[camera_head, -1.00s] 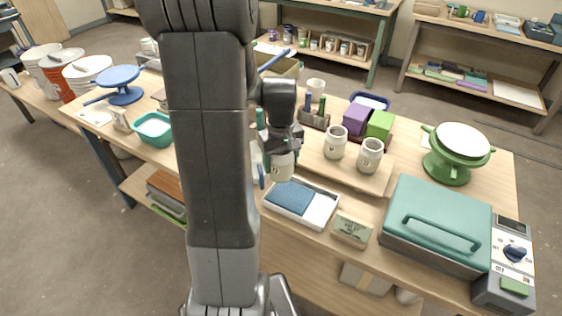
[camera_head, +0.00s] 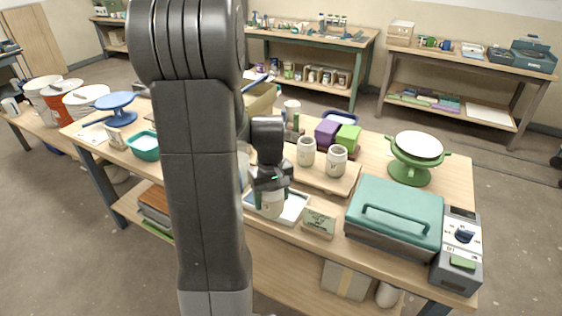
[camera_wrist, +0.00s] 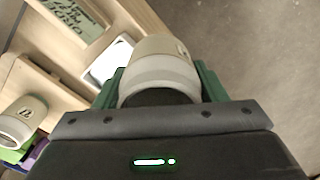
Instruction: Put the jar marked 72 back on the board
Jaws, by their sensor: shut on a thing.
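My gripper (camera_head: 272,188) is shut on a pale cream jar (camera_head: 270,207), which hangs below the fingers in front of the white tray. The same jar (camera_wrist: 158,62) is between the green fingers in the wrist view; no mark on it can be read. The wooden board (camera_head: 340,187) lies to the right of my gripper. The board's front left part looks bare.
The white tray (camera_head: 295,209) lies behind the held jar, and a small sign (camera_head: 319,223) stands to its right. A teal press (camera_head: 395,212) is further right. Free floor lies in front of the table.

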